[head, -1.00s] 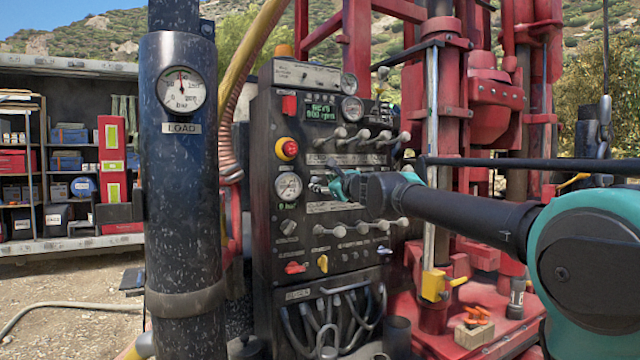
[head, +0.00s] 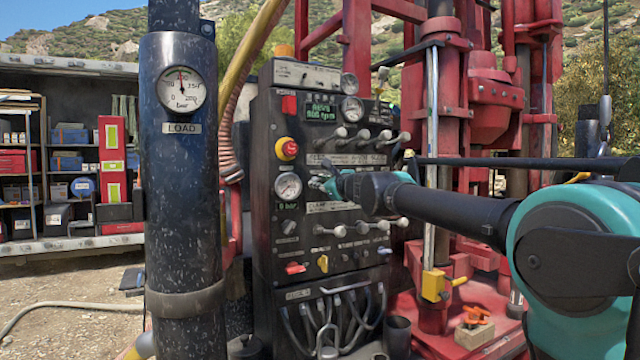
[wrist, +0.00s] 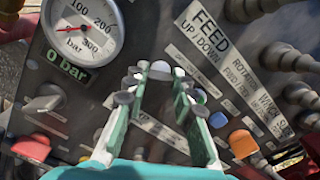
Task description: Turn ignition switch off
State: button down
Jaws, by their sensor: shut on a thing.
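A dark control panel (head: 262,150) stands in the middle of the head view. My gripper (head: 328,183) reaches its face from the right, just right of a round gauge (head: 288,186). In the wrist view my gripper (wrist: 160,88) has its fingers closed around a small pale rounded knob (wrist: 160,69). The gauge (wrist: 82,28) lies to its upper left. A grey rotary knob (head: 289,228) is below the gauge, also in the wrist view (wrist: 42,104). I cannot tell which control is the ignition switch; no readable label shows it.
Ball-ended levers (head: 352,136) stick out above and below my gripper. A thick black column (head: 180,230) stands left, and red rig steelwork (head: 495,100) right.

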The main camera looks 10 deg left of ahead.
jog(key=shift+n, duration=0.4)
jog(key=n, duration=1.1)
dwell(0.5)
jog(key=c, duration=1.3)
grip_release()
jog(key=shift+o, duration=0.2)
jog(key=shift+d, duration=0.1)
jog(key=v, duration=1.2)
